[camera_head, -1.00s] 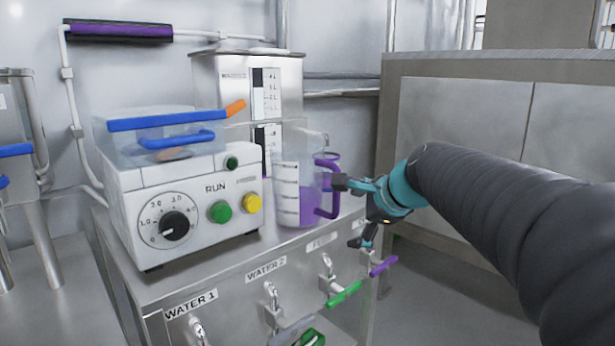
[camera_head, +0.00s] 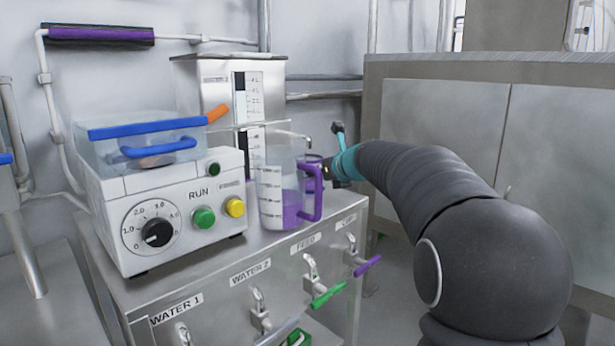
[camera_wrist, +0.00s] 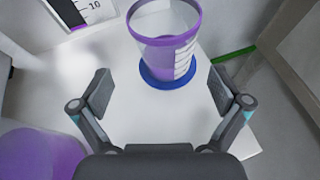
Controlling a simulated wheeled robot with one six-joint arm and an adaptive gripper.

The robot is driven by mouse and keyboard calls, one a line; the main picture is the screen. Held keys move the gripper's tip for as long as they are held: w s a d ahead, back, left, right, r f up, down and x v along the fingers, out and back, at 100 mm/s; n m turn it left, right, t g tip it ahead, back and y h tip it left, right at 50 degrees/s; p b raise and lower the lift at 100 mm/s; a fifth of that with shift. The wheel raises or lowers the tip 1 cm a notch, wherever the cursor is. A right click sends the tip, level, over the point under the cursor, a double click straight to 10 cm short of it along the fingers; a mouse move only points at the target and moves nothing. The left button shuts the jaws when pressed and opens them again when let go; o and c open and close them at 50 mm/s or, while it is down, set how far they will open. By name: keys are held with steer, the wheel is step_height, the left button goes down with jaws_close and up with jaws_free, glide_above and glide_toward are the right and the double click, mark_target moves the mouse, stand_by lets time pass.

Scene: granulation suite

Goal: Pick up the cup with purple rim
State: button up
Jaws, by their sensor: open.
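The clear cup with a purple rim (camera_wrist: 167,50) stands upright in the wrist view, with scale marks on its side and a blue round base or disc (camera_wrist: 167,76) under it. My gripper (camera_wrist: 160,88) is open and empty, its two fingers spread on either side, short of the cup. In the head view, a bit of the cup's purple rim (camera_head: 313,157) shows behind the measuring jug; the rest is mostly hidden by the jug and gripper. My gripper (camera_head: 330,152) is behind the jug's handle there, at the back right of the steel top.
A clear measuring jug (camera_head: 283,190) with purple contents and a purple handle stands close to my gripper. A white machine with RUN label (camera_head: 180,205) is at left, a steel tank (camera_head: 215,85) behind. Valves with coloured levers (camera_head: 328,295) line the front. A cabinet (camera_head: 445,120) is at right.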

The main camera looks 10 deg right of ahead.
steer(key=shift+x, duration=1.05)
steer(key=x, duration=0.4)
steer(key=shift+w+d, duration=0.1)
steer(key=shift+d, duration=0.25)
steer(key=shift+w+a+f, duration=0.15)
steer(key=shift+w+a, duration=0.1)
steer(key=shift+w, duration=0.25)
jaws_close()
